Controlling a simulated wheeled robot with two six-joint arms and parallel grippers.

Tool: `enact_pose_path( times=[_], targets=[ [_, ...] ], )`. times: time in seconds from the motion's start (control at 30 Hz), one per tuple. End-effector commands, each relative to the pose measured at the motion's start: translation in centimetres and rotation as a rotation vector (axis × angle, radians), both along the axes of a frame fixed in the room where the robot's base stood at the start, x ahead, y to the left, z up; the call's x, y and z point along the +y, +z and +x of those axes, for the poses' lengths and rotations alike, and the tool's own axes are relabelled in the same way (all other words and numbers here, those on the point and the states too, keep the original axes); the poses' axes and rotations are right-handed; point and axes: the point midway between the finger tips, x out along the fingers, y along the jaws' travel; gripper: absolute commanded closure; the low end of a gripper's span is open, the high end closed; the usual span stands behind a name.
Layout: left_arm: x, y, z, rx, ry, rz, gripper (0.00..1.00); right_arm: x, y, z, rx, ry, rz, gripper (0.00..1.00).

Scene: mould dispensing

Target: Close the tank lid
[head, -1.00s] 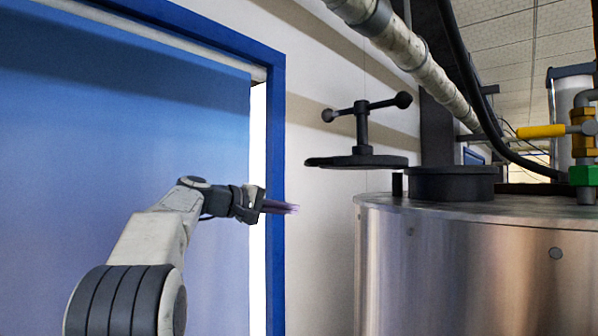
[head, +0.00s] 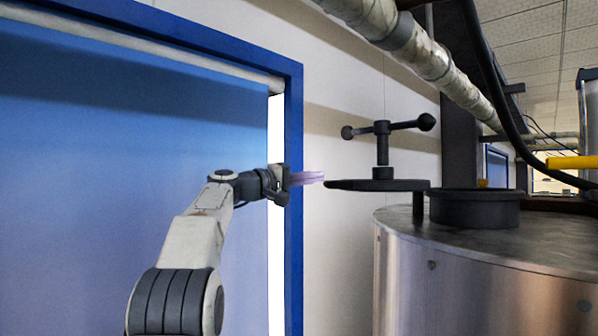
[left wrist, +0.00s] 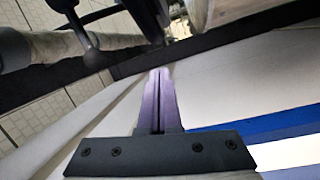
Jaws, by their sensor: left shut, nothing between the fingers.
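The tank lid (head: 380,185) is a dark flat disc with a T-shaped handle (head: 382,128) on top. It stands swung out to the left of the tank opening, a dark round collar (head: 474,208) on top of the steel tank (head: 480,285). A short post (head: 418,207) stands under the lid's right side. My left gripper (head: 312,178) is shut and empty, its purple fingers pointing right near the lid's left edge; I cannot tell if they touch. In the left wrist view the fingers (left wrist: 160,100) are together. My right gripper is not in view.
A thick wrapped pipe (head: 420,55) and a black hose (head: 490,80) run above the lid and tank. A blue door frame (head: 293,200) is behind my left arm. A yellow valve handle (head: 572,162) is at the right.

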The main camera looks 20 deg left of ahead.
Motion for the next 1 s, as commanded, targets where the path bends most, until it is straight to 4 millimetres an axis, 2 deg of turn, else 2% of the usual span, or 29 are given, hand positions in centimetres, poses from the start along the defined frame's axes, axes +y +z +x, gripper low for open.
enact_pose_path(
  times=[0.03, 0.1, 0.4, 0.83, 1.0],
  targets=[
    [-0.4, -0.7, -0.5, 0.0, 0.001, 0.0, 1.0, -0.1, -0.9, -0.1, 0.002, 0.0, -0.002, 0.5],
    [-0.7, -0.9, -1.0, 0.001, 0.001, -0.001, 1.0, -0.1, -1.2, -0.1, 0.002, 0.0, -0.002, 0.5],
    [-1.7, -1.2, -2.2, 0.001, 0.001, 0.0, 1.0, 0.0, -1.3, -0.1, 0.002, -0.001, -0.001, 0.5],
    [-1.7, -1.3, -2.4, 0.0, 0.003, 0.001, 1.0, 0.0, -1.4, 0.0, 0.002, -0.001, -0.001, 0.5],
    [-1.2, -1.4, -3.1, -0.002, 0.037, 0.002, 1.0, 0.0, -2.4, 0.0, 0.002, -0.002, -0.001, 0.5]
  ],
)
